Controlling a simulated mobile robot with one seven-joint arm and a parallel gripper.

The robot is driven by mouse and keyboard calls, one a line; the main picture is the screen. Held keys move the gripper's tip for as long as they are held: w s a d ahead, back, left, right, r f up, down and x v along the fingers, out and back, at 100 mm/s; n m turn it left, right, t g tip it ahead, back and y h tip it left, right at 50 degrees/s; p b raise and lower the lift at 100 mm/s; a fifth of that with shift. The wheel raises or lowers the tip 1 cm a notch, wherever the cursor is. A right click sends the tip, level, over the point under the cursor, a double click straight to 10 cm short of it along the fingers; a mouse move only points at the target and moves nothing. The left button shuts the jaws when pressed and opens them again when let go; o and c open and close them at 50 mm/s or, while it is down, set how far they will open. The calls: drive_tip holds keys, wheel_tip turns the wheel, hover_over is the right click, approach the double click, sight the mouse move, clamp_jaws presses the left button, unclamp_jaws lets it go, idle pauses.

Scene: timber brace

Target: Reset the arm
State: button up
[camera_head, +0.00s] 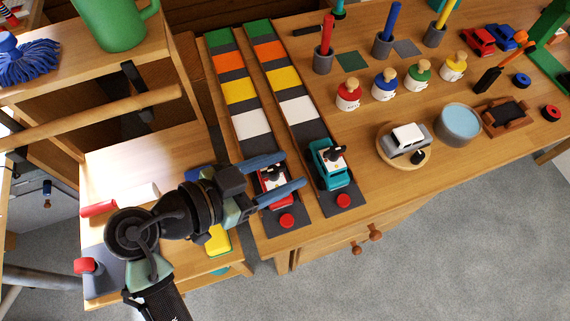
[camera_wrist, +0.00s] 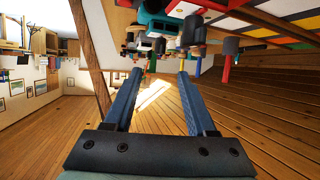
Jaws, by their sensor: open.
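My gripper (camera_head: 272,177) is open, with two blue fingers spread apart, above the near end of the left striped track. In the head view a red toy car (camera_head: 275,190) lies below and between the fingers, partly hidden by them; I cannot tell any contact. In the wrist view the fingers of my gripper (camera_wrist: 158,88) point out over the room, with nothing between them but distant wooden floor.
A teal toy truck (camera_head: 331,166) stands on the right striped track (camera_head: 297,112). Several round bottles, cups with sticks and a grey-white car (camera_head: 405,140) stand to the right. A wooden shelf (camera_head: 110,165) with a green mug (camera_head: 112,22) is at left.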

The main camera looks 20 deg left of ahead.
idle(0.3)
drive_tip(key=w+d+r+n+t+y, duration=0.1)
drive_tip(key=w+r+t+y, duration=0.2)
drive_tip(key=r, duration=0.5)
drive_tip(key=w+d+r+n+t+y, duration=0.1)
drive_tip(key=w+r+n+t, duration=0.1)
drive_tip(key=w+r, duration=0.5)
drive_tip(key=w+r+n+t+y, duration=0.1)
drive_tip(key=w+r+t+y, duration=0.15)
drive_tip(key=r, duration=0.65)
drive_tip(key=s+d+r+n+t+p, duration=0.1)
drive_tip(key=s+d+r+t+p, duration=0.1)
drive_tip(key=r, duration=1.1)
drive_tip(key=s+d+r+n+t+y+p, duration=0.1)
drive_tip(key=s+r+t+p, duration=0.3)
drive_tip(key=r+p, duration=0.3)
drive_tip(key=s+d+r+n+t+y+p, duration=0.1)
drive_tip(key=r+p, duration=0.4)
drive_tip(key=r, duration=1.3)
drive_tip(key=s+d+t, duration=0.1)
drive_tip(key=s+t, duration=0.1)
drive_tip(key=shift+s+d+r+n, duration=0.35)
drive_tip(key=shift+n, duration=0.05)
